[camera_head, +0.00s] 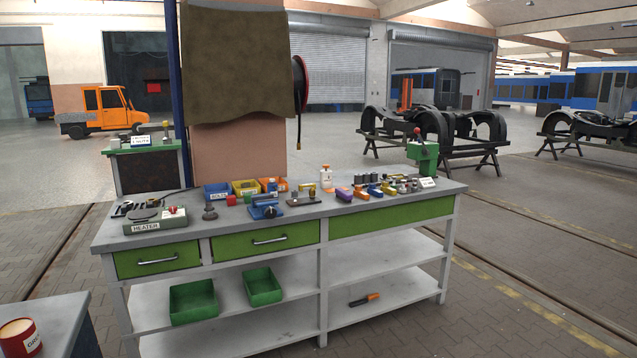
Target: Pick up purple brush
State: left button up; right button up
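A small purple object (343,194), which looks like the purple brush, lies on the grey top of the green-drawered workbench (385,204). It is right of the bench's middle, near the front of a group of small parts. It is too small for its bristles to be told. Neither my left nor my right gripper shows in this view.
Yellow and orange pieces (361,195) lie just right of the purple one. A white bottle (326,177) stands behind it, and a blue vise (265,210) is to its left. A green press (423,158) stands at the right end. Open floor lies right of the bench.

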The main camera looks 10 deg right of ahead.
aim_at(345, 196)
jog(key=i+l, duration=0.55)
jog(key=i+l+u, duration=0.1)
jog(key=i+l, duration=0.4)
jog(key=i, duration=0.25)
jog(key=i+j, duration=0.4)
jog(key=i, duration=0.2)
jog(key=i+j+z, duration=0.15)
jog(key=i+j, duration=0.25)
jog(key=i, duration=0.15)
